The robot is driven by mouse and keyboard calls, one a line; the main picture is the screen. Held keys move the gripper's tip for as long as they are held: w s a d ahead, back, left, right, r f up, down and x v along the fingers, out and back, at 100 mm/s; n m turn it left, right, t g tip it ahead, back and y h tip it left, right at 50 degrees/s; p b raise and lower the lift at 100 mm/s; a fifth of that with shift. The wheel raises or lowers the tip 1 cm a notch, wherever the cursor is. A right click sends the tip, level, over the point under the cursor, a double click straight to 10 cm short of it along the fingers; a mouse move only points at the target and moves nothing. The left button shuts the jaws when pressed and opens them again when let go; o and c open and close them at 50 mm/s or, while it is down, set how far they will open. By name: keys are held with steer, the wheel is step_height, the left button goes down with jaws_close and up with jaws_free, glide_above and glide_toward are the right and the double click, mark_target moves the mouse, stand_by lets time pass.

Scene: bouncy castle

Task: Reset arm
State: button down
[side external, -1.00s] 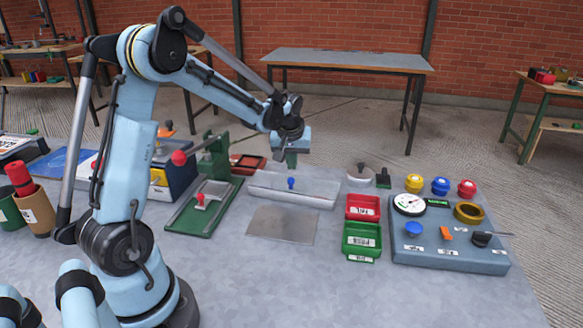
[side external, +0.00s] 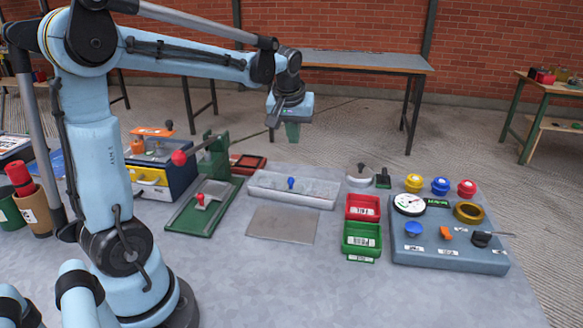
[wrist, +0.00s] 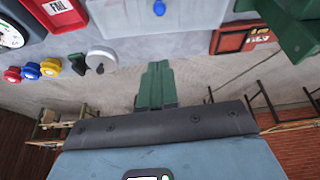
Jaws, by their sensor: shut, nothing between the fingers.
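My gripper (side external: 292,132) hangs in the air above the back of the grey workbench (side external: 330,285), pointing down. Its green fingers are shut with nothing between them. In the wrist view the fingers (wrist: 157,85) are pressed together and the floor shows beyond the bench edge. The gripper is well above the grey tray (side external: 315,193) with a blue knob (side external: 291,183) and touches nothing.
A green lever press (side external: 205,195) stands left of the tray. Red (side external: 363,208) and green (side external: 361,241) bins sit right of it, then a grey panel (side external: 450,255) with a dial. A blue box (side external: 165,175) stands behind my arm. The bench front is bare.

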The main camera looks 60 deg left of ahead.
steer(key=s+d+f+m+t+h, duration=0.1)
steer(key=s+d+m, duration=0.3)
steer(key=d, duration=0.4)
steer(key=s+d+f+m+t+h, duration=0.1)
steer(key=s+d+m+t+h, duration=0.1)
steer(key=s+d+m, duration=0.3)
steer(key=s+d+t, duration=0.1)
steer(key=s+d, duration=0.1)
steer(key=d, duration=0.2)
steer(key=shift+s+d+f, duration=0.15)
steer(key=shift+s+f, duration=0.05)
steer(key=shift+f, duration=0.2)
